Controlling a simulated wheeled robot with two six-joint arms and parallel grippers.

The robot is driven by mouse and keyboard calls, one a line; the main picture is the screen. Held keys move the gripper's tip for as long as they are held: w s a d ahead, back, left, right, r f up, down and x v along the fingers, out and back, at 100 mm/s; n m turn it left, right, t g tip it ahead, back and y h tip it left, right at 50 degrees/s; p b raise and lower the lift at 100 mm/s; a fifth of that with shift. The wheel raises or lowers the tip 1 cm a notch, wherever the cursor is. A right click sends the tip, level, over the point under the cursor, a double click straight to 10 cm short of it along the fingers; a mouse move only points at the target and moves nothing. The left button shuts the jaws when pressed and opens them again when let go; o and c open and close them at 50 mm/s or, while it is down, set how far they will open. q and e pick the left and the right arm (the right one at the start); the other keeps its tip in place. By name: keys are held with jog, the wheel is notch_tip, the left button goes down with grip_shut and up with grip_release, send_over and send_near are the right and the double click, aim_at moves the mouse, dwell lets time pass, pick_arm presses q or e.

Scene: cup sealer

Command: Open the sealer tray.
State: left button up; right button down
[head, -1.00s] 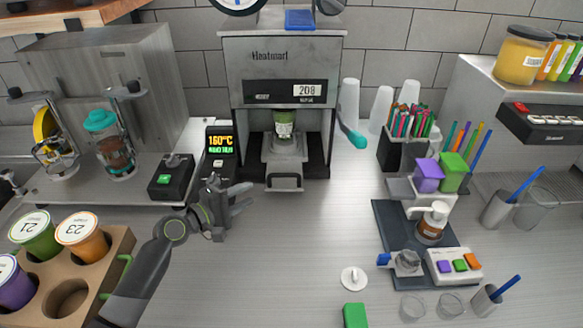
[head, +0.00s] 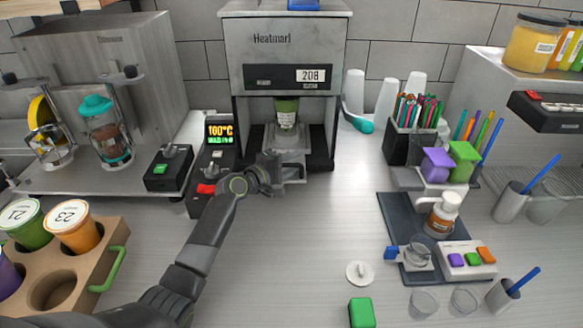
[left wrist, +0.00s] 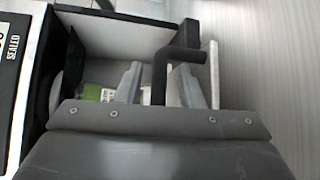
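The sealer (head: 284,52) is a grey box machine at the back centre, its panel reading 208. Its tray (head: 291,140) sits in the opening below, under a green-lidded cup (head: 286,113). The tray's front handle (head: 295,180) shows partly beside my left gripper (head: 276,168). In the left wrist view two pale fingers (left wrist: 160,88) stand apart, with the dark bent handle (left wrist: 172,62) at the gap between them. I cannot tell whether they touch it. A bit of green and white (left wrist: 98,92) shows left of the fingers. My right gripper is not in view.
A black control box (head: 214,160) with a lit display and red lever stands left of the sealer. A cardboard cup holder (head: 105,262) is at lower left. A dark mat (head: 400,215) with a bottle lies at right.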

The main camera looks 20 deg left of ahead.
pick_arm(q)
grip_shut()
jog(key=shift+s, duration=0.1)
dwell(0.4)
